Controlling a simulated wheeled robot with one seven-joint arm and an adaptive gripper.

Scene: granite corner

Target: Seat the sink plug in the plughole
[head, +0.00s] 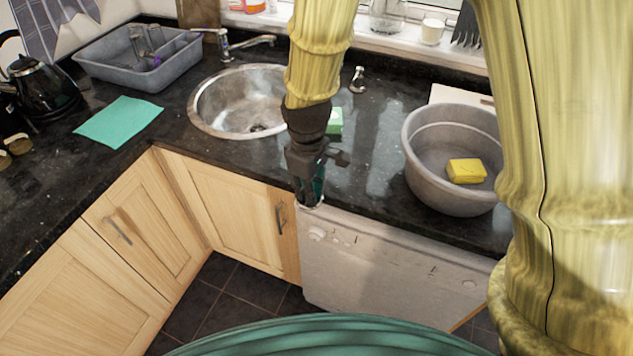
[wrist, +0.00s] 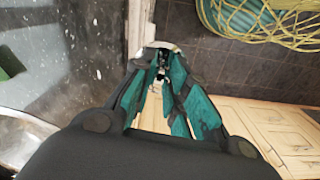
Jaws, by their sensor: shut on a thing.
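The round steel sink (head: 203,107) is set in the dark counter, with the dark plughole (head: 257,128) visible in its floor. My gripper (head: 309,202) points down at the counter's front edge, to the right of and nearer than the sink, not over the plughole. Its teal-lined fingers are shut on a small pale and dark thing, seemingly the sink plug (wrist: 160,50), at the fingertips in the wrist view. The fingers hide most of it, so its tilt cannot be told. Part of the sink (wrist: 25,135) shows at the wrist view's lower left.
A green block (head: 335,121) stands right of the sink behind my gripper. A grey basin (head: 415,160) holds a yellow sponge (head: 466,170). The tap (head: 250,42) is behind the sink. A teal cloth (head: 119,120) and grey rack (head: 110,73) lie left. A white appliance (head: 390,265) is below the counter.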

